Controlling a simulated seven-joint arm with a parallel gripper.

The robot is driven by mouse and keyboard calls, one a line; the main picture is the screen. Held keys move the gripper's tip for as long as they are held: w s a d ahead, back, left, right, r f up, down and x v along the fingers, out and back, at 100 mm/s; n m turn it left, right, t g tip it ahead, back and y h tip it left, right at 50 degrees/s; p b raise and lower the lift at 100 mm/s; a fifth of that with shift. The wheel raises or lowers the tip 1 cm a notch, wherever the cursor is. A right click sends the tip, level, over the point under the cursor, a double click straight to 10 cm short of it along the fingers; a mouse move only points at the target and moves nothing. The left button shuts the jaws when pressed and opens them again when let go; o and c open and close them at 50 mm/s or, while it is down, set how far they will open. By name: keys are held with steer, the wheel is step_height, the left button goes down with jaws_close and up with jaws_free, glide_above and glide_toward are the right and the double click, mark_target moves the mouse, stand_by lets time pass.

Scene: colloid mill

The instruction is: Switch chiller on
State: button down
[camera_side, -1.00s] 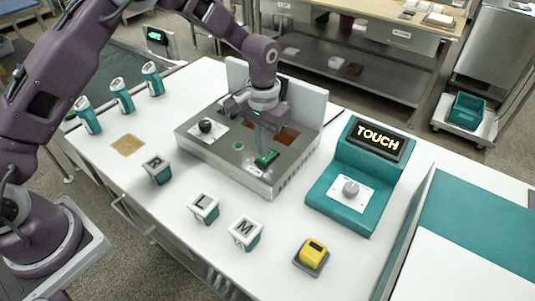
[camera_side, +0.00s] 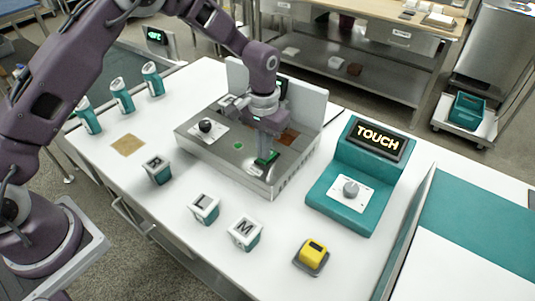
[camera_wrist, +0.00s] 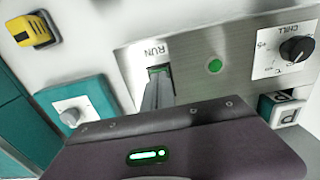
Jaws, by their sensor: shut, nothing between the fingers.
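The CHILL dial is a black knob (camera_wrist: 297,49) on a white plate with degree marks; its exact setting is not readable. It also shows in the side view as a black knob (camera_side: 206,126) at the left of the steel machine (camera_side: 233,165). A green button (camera_wrist: 214,66) sits between the dial and the RUN switch, and shows in the side view too (camera_side: 238,146). My gripper (camera_side: 264,153) is shut and empty, pointing down at the green RUN switch (camera_side: 268,158). In the wrist view its fingers (camera_wrist: 156,82) partly hide that switch; contact cannot be told.
A teal TOUCH unit (camera_side: 340,206) with a grey knob stands right of the machine. A yellow-topped block (camera_side: 313,253) and lettered containers (camera_side: 244,232) stand in front. Teal cylinders (camera_side: 121,96) stand at the left.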

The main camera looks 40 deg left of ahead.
steer(key=shift+f, duration=0.25)
steer(key=shift+r, duration=3.5)
steer(key=s+a+r+t, duration=0.1)
steer(key=s+a+r, duration=0.1)
steer(key=s+r, duration=0.5)
steer(key=s+a+r+t, duration=0.25)
steer(key=s+r, duration=0.25)
steer(key=r, duration=0.4)
steer(key=s+a+r+t, duration=0.1)
steer(key=s+a+t, duration=0.1)
steer(key=s, duration=1.6)
steer(key=shift+s+a+r, duration=0.25)
steer(key=shift+a+r, duration=0.1)
steer(key=shift+a, duration=0.35)
